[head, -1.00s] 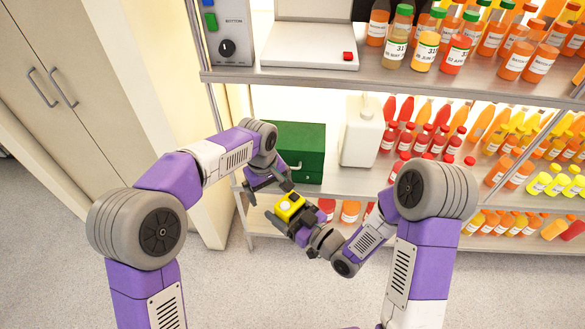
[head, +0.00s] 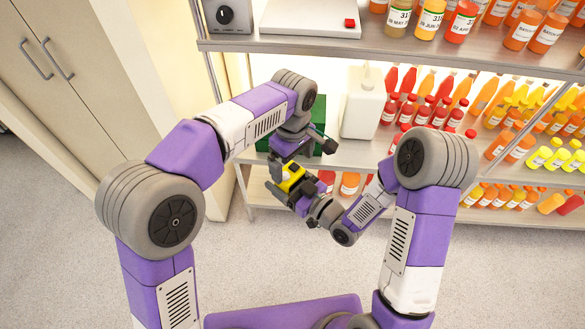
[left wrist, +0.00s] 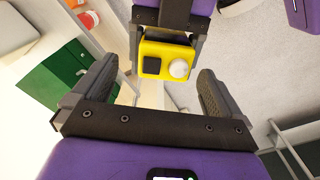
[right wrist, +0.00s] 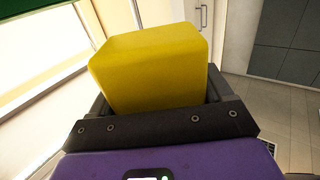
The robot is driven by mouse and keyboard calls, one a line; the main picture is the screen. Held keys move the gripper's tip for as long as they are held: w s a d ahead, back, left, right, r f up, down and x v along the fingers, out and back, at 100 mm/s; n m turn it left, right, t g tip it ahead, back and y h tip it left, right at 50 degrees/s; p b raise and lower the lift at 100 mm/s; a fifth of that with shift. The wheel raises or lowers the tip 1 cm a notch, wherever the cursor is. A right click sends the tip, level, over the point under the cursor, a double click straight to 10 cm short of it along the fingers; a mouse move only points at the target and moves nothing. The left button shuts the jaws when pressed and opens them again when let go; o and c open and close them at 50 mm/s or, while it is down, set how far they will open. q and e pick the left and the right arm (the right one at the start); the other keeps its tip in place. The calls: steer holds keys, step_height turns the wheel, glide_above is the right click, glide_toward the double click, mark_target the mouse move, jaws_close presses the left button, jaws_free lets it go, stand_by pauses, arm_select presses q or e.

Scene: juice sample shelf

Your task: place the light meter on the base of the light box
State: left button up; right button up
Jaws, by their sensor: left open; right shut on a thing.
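The light meter is a yellow block (head: 292,178), held by my right gripper (head: 288,187) in front of the lower shelf. The left wrist view shows the face of the meter (left wrist: 166,60) with a dark square and a white dome. The right wrist view shows its plain yellow side (right wrist: 150,68) between the fingers. My left gripper (head: 302,155) is open and empty, just above the meter; its fingers (left wrist: 150,88) are spread, with the meter ahead of them. A pale flat base with a red button (head: 300,17), apparently the light box's, is on the upper shelf, its top cut off.
A control box with a black knob (head: 225,15) stands left of the pale base. Juice bottles (head: 430,18) fill the upper shelf's right side. Below are a white jug (head: 362,105), a partly hidden green box (head: 328,125) and many bottles. A cabinet (head: 50,90) stands left.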

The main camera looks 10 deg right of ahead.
mark_target(294, 169)
arm_select(q)
steer(key=shift+f, duration=2.15)
steer(key=shift+d, duration=0.1)
steer(key=c, duration=1)
arm_select(e)
steer(key=shift+a, duration=0.1)
arm_select(q)
steer(key=shift+r, duration=0.1)
steer(key=shift+c, duration=0.8)
arm_select(e)
steer(key=o, duration=1)
steer(key=shift+s, duration=0.1)
steer(key=shift+o, duration=0.9)
